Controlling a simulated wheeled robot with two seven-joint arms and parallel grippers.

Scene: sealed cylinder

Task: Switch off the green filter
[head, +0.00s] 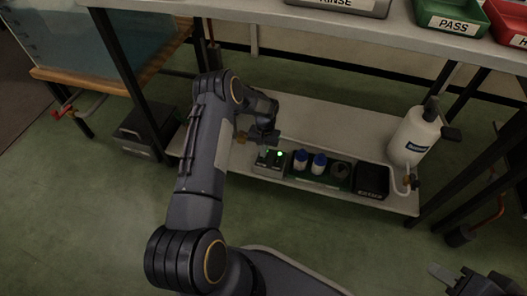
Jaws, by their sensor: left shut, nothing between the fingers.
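A small grey box (267,171) with a lit green light (280,154) sits on the low shelf under the bench. A second, fainter green spot shows on its top beside my gripper. I take this box to be the green filter. My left gripper (265,141) is shut and empty, pointing down just above and behind the box's top. I cannot tell whether it touches the box, and a switch on it is not clearly visible. My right gripper (455,278) is at the bottom right corner, away from the shelf, partly cut off; its opening is unclear.
Right of the box are blue-capped bottles (301,160) in a tray, a dark box (371,181) and a large white jug (414,137) with a tap. The bench top (400,35) overhangs the shelf. A dark case (143,131) stands on the floor at left.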

